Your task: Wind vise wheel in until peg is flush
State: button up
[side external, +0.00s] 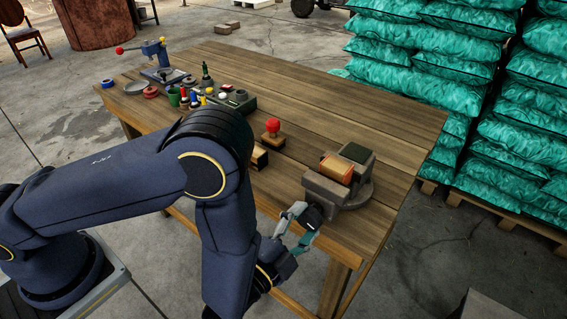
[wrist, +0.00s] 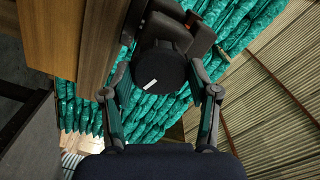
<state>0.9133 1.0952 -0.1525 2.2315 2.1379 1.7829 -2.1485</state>
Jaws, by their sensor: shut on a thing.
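A grey bench vise (side external: 323,190) stands at the near right corner of the wooden table. My gripper (side external: 305,220) is at the vise's near side, past the table edge. In the wrist view my gripper (wrist: 160,78) has a finger on each side of the wheel and is shut on it.
A red-topped item (side external: 272,127) stands on the wooden table (side external: 330,105) left of the vise. Small jars, a dark tray (side external: 238,103) and a blue lever tool (side external: 160,60) are at the far left. Stacked teal sacks (side external: 425,80) stand behind. The table's middle is mostly clear.

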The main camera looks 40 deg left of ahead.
jog(key=m, duration=0.6)
jog(key=shift+m, duration=0.3)
jog(key=m, duration=0.3)
jog(key=shift+m, duration=0.4)
jog(key=m, duration=0.4)
jog(key=o, duration=1.3)
jog(key=shift+s, duration=0.15)
jog(key=s, duration=0.8)
jog(key=shift+s, duration=0.4)
